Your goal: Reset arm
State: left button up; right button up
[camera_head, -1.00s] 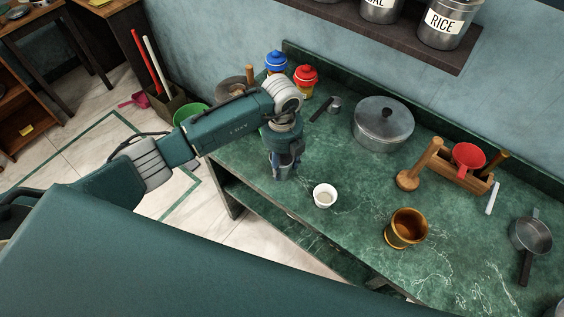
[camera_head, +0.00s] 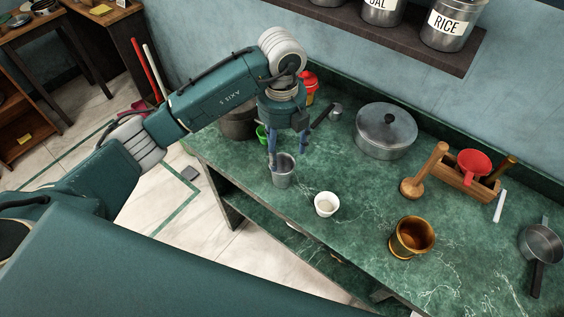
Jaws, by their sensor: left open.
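My left arm comes in from the left over the counter's left end. Its gripper (camera_head: 288,152) points down and is open, its fingers apart just above and behind a small grey metal cup (camera_head: 282,172). The cup stands upright on the green marble counter (camera_head: 340,240). Whether a fingertip still touches the cup's rim, I cannot tell. My right gripper is not in view.
A white bowl (camera_head: 326,204) and a brass mortar (camera_head: 411,238) stand to the cup's right. A lidded pot (camera_head: 385,130), a wooden pestle (camera_head: 425,170), a wooden caddy (camera_head: 470,184) and a saucepan (camera_head: 541,245) are farther right. A shelf (camera_head: 400,30) with canisters hangs above.

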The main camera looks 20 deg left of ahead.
pick_arm(q)
jog(key=shift+r, duration=0.95)
